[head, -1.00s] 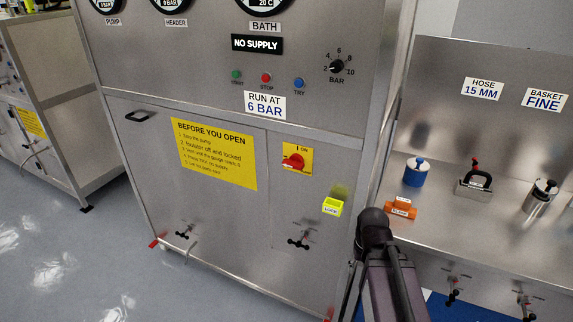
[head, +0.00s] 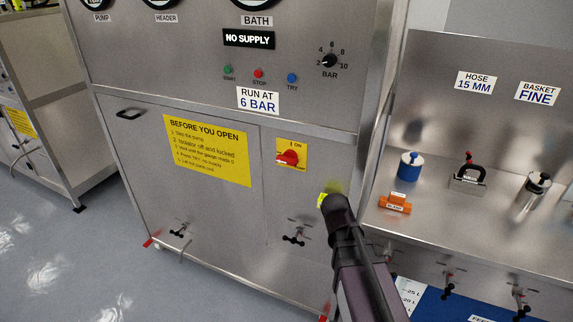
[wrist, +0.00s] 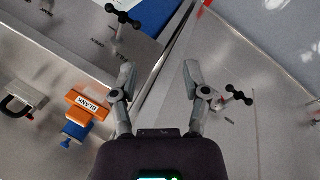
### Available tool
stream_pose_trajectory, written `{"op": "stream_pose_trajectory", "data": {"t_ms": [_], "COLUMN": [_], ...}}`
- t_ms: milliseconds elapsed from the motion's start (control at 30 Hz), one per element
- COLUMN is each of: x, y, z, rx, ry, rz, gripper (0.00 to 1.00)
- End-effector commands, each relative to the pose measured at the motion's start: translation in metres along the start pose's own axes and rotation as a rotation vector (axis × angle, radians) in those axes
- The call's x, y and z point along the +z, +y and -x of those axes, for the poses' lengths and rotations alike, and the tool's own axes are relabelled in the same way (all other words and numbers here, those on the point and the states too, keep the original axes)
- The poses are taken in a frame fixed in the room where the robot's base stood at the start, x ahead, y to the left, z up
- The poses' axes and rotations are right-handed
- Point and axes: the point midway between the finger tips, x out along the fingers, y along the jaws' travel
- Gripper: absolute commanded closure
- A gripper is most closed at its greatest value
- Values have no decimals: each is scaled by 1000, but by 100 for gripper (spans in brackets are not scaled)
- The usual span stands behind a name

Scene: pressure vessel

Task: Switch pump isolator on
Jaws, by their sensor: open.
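The pump isolator (head: 291,155) is a red rotary handle on a yellow plate marked ON at its top, on the steel cabinet's front panel. Its red handle lies roughly sideways rather than pointing up at ON. The fingers are hidden there. In the wrist view my gripper (wrist: 158,82) is open with nothing between its fingers, over the cabinet's corner edge. The isolator does not show in the wrist view.
A NO SUPPLY display (head: 249,39) and a BAR dial (head: 330,61) sit above. A black-handled valve (head: 296,237) juts out below. The bench at right holds an orange BLANK block (head: 395,203), a blue container (head: 409,166) and a padlock-like clamp (head: 468,172).

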Motion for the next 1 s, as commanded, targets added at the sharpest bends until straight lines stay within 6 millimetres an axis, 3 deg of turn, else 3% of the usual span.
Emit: {"op": "stream_pose_trajectory", "data": {"t_ms": [33,267,467,800,1000], "x": [-14,-58,-95,-145,-157], "y": [-6,-29,-59,-136,-184], "z": [3,31,68,154,203], "rx": [53,309,530,896,1067], "ry": [14,95,187,385,495], "rz": [29,144,235,361,405], "gripper": [40,40,40,40,40]}}
